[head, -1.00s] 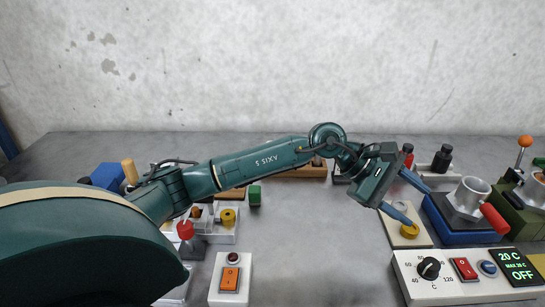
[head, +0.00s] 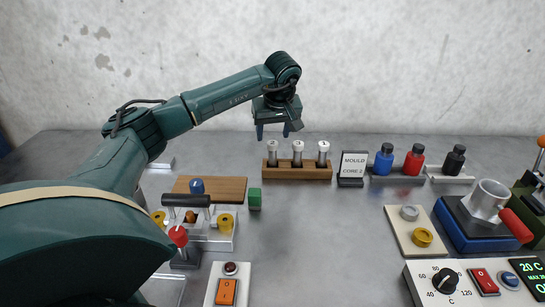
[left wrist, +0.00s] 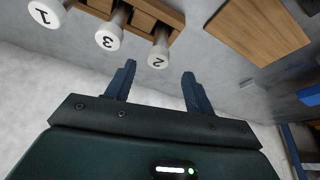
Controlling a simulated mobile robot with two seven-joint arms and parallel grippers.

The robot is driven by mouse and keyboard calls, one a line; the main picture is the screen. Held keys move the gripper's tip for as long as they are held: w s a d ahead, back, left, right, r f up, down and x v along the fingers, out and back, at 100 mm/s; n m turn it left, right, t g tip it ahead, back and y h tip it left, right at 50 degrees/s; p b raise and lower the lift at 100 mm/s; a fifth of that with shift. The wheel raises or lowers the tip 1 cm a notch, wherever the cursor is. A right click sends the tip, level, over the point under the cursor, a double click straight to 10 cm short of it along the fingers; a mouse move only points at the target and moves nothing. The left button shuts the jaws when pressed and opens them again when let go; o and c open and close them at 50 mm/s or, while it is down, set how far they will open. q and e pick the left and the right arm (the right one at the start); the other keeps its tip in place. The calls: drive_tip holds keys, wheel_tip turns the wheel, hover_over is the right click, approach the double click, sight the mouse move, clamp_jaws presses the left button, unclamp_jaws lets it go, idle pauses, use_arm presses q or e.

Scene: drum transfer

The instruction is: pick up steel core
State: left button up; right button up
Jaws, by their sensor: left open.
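Three steel cores with white numbered caps stand upright in a wooden rack (head: 298,173) at the back middle. Core 2 (head: 271,156) is at the left end, core 3 (head: 298,156) in the middle, core 1 (head: 322,156) at the right end. The left wrist view shows core 2 (left wrist: 159,55), core 3 (left wrist: 110,36) and core 1 (left wrist: 46,12). My left gripper (head: 273,132) is open and empty, fingers down, just above core 2's end of the rack. In the left wrist view, my left gripper (left wrist: 159,72) has core 2's cap beyond its fingertips, apart from them. My right gripper is not in view.
A sign (head: 352,166) reading MOULD CORE 2 stands right of the rack, beside blue, red and black bottles. A heater panel (head: 470,282) is front right. The middle table is clear.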

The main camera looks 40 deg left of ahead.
sight(273, 143)
use_arm(q)
drive_tip(key=shift+d+x, duration=0.2)
drive_tip(key=shift+x, duration=2.95)
drive_tip(key=shift+c, duration=0.4)
clamp_jaws()
